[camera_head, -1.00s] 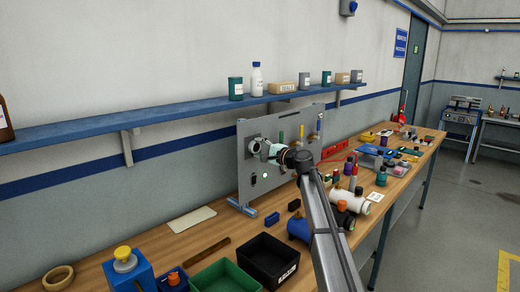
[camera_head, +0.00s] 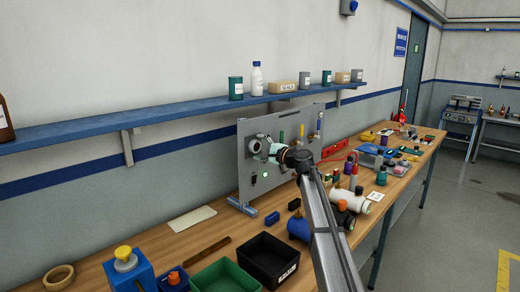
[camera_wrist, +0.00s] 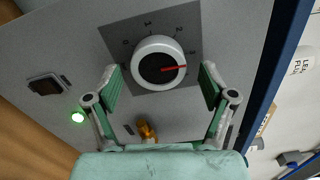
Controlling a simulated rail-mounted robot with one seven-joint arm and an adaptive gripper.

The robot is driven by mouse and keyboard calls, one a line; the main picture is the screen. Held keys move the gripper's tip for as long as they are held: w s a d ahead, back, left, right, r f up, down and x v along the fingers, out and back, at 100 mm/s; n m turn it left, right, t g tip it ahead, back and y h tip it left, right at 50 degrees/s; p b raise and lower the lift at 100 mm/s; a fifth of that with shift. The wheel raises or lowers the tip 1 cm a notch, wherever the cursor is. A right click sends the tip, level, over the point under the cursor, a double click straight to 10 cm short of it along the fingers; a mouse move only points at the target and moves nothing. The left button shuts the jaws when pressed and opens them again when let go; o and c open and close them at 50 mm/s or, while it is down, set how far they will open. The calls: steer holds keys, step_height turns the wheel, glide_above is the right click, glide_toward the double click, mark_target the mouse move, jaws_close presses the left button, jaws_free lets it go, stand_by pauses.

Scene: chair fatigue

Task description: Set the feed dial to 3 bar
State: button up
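The feed dial (camera_wrist: 158,62) is a round white knob with a dark centre and a red pointer, on a dark scale plate (camera_wrist: 120,40) of the grey panel. In the wrist view the red pointer points right. The dial also shows in the head view (camera_head: 256,145). My gripper (camera_wrist: 161,78) is open, with one green-padded finger on each side of the knob and visible gaps to it. In the head view my gripper (camera_head: 272,152) is just right of the dial.
The upright panel (camera_head: 245,187) also carries a lit green lamp (camera_wrist: 78,117), a dark switch (camera_wrist: 45,86) and an orange-yellow fitting (camera_wrist: 147,131). Bins, bottles and tools crowd the wooden bench (camera_head: 215,230) below. A blue shelf (camera_head: 190,112) runs along the wall above.

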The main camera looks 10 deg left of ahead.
steer(key=v, duration=1.2)
steer(key=shift+s, duration=0.1)
